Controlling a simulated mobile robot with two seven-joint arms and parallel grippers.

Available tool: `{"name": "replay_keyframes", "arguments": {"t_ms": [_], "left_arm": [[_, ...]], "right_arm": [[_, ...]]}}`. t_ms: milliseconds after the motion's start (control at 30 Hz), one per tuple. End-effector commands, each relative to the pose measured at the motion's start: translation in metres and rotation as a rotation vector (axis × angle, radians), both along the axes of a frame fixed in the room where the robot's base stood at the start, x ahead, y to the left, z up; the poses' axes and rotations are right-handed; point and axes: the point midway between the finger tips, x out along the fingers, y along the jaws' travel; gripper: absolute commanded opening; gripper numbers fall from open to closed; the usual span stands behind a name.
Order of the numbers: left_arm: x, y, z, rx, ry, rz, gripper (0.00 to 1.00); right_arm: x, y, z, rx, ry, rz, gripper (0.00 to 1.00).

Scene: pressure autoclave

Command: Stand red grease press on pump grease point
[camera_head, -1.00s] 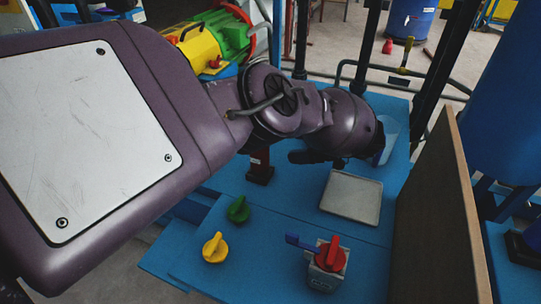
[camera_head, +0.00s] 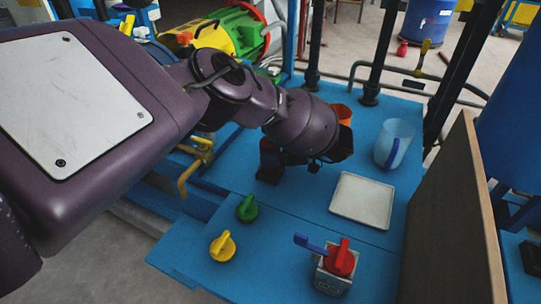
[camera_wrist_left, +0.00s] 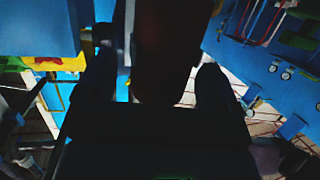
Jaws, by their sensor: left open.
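A red piece with a winged handle (camera_head: 342,258), which looks like the red grease press, sits upright on a small grey block (camera_head: 330,283) with a blue lever at the deck's front. I cannot tell for sure whether that block is the pump grease point. My left gripper (camera_head: 328,160) is open, above the deck beyond the block and apart from the red piece; its fingers are partly hidden by the wrist. In the left wrist view, a dark reddish shape (camera_wrist_left: 165,50) shows between the fingers, too dark to identify. My right gripper is not in view.
Green (camera_head: 247,208) and yellow (camera_head: 223,246) winged pieces stand on the blue deck to the left. A pale tray (camera_head: 362,200), a clear beaker (camera_head: 393,145), an orange cup (camera_head: 342,113) and a dark block (camera_head: 268,172) stand farther back. A brown panel (camera_head: 455,220) borders the right.

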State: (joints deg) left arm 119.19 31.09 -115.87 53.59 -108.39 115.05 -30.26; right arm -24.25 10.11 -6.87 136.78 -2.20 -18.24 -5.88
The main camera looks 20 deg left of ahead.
Motion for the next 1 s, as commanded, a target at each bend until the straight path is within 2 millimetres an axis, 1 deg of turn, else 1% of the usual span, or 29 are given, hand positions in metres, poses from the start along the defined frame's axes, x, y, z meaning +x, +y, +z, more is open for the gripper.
{"name": "replay_keyframes", "arguments": {"t_ms": [33,133,400,833,867,1000], "left_arm": [[-0.0012,0.0044,-0.0032,-0.002,0.003,0.001,0.86],[-0.0019,0.0094,-0.0036,-0.001,0.001,0.001,0.86],[-0.0019,0.0105,-0.0029,0.0,0.0,-0.001,0.86],[-0.002,0.0102,-0.003,0.0,0.0,0.0,0.21],[-0.002,0.0102,-0.003,0.0,0.0,0.0,0.17],[-0.0016,0.0102,-0.0022,0.0,-0.001,0.0,0.17]], "right_arm": [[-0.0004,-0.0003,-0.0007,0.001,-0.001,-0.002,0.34],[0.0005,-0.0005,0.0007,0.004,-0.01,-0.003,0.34],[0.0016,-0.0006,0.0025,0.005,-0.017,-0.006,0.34],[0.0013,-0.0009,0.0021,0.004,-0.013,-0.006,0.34],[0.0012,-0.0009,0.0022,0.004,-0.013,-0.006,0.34],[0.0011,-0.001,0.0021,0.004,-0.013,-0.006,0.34]]}}
